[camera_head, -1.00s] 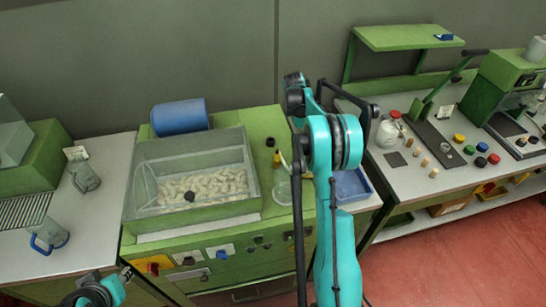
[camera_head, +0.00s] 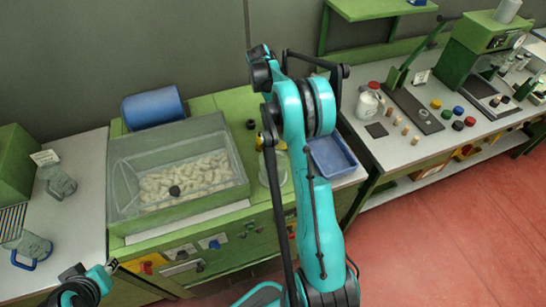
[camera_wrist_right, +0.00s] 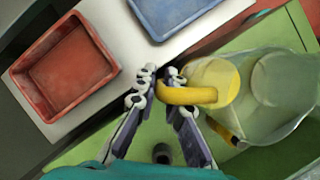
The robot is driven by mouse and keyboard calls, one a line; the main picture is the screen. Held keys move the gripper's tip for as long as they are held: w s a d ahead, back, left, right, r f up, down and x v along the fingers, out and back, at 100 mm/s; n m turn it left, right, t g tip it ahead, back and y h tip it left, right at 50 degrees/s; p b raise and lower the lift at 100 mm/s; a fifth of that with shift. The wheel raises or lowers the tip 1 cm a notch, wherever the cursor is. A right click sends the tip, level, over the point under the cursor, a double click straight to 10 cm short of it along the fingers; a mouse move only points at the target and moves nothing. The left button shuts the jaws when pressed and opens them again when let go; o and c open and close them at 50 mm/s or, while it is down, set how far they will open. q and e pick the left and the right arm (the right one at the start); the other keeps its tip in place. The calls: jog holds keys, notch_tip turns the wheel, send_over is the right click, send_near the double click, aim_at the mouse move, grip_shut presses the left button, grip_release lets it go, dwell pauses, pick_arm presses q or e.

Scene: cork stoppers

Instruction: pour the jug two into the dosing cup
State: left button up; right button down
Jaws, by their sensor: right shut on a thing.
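A clear jug (camera_wrist_right: 275,95) with a yellow handle (camera_wrist_right: 190,95) fills the right side of the right wrist view. My right gripper (camera_wrist_right: 160,75) is shut on that handle. In the head view the clear jug (camera_head: 272,168) shows beside the green hopper stand, partly behind my right arm, which hides the right gripper. A jug with a blue handle (camera_head: 27,248) and another grey-clear vessel (camera_head: 62,184) stand on the left bench. I cannot tell which vessel is the dosing cup. My left gripper (camera_head: 112,265) is at lower left; its jaw opening is unclear.
A clear-walled bin (camera_head: 125,222) holds many pale stoppers, with a blue drum (camera_head: 153,107) behind. A blue tray (camera_head: 345,172) lies right of the jug, and a red tray (camera_wrist_right: 65,70) shows in the wrist view. The right bench (camera_head: 400,150) carries a red-lidded jar (camera_head: 368,105) and coloured caps.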

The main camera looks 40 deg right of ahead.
jog(key=shift+s+a+r, duration=0.15)
jog(key=shift+r, duration=0.15)
jog(key=shift+a+r+t+h, duration=0.3)
jog(key=shift+r+t+h, duration=0.2)
jog(key=shift+t+h, duration=0.15)
jog(key=shift+s+a+r+m+t+h, duration=0.2)
jog(key=shift+s+r+m+t+h, duration=0.1)
jog(key=shift+s+r+h, duration=0.15)
jog(key=shift+s+a+r+t+h, duration=0.15)
jog(key=shift+a+r+t+h, duration=0.15)
jog(key=shift+a+h, duration=0.25)
notch_tip(320, 180, up, 6)
jog(key=s+a+m+t+h+p, duration=0.1)
jog(key=s+a+t+h, duration=0.1)
jog(key=h, duration=0.2)
jog(key=shift+a+f, duration=0.15)
jog(key=shift+f, duration=0.05)
jog(key=shift+s+t, duration=0.1)
jog(key=shift+t, duration=0.25)
